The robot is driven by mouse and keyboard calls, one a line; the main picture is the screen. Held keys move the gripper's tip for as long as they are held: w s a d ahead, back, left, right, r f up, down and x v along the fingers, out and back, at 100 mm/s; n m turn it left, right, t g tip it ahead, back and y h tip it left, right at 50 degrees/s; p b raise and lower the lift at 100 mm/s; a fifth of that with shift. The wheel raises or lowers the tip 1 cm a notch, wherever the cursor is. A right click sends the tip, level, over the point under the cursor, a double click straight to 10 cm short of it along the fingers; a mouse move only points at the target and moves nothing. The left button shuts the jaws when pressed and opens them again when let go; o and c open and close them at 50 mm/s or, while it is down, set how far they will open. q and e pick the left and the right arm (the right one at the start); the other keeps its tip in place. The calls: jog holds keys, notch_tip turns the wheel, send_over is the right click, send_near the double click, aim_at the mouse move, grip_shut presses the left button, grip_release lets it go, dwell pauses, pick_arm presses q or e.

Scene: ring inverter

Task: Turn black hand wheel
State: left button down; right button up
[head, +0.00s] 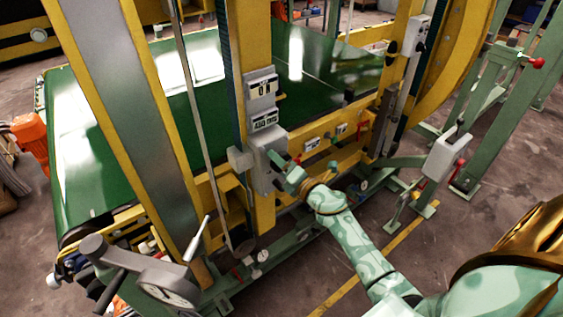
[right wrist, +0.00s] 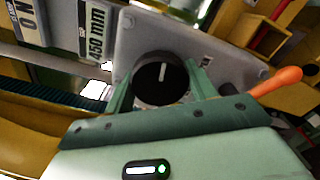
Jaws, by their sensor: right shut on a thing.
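A black round knob (right wrist: 158,80) with a white pointer line sits on a grey control panel (right wrist: 150,35) in the right wrist view. My right gripper (head: 277,161) reaches this panel on the yellow post in the head view. Its green fingers stand on both sides of the knob and are shut on it. In the head view the gripper hides the knob. A dark round disc (head: 243,248) shows low by the post's foot; I cannot tell whether it is a hand wheel. My left gripper is not in view.
Display plates (head: 264,122) sit above the panel. An orange-handled lever (right wrist: 277,82) stands close to the gripper's right in the wrist view. A grey dial box (head: 165,285) with a lever is at lower left. A green belt (head: 120,150) lies behind the posts. Floor at right is partly clear.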

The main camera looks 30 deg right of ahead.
jog(key=m+p, duration=0.2)
jog(key=m, duration=0.3)
jog(key=shift+r, duration=0.1)
jog(key=m+p, duration=0.2)
jog(key=m, duration=0.3)
dwell(0.4)
jog(key=o, duration=1)
jog(key=shift+s, duration=0.15)
jog(key=s+d+p, duration=0.1)
jog(key=s, duration=1.5)
jog(key=shift+d, duration=0.15)
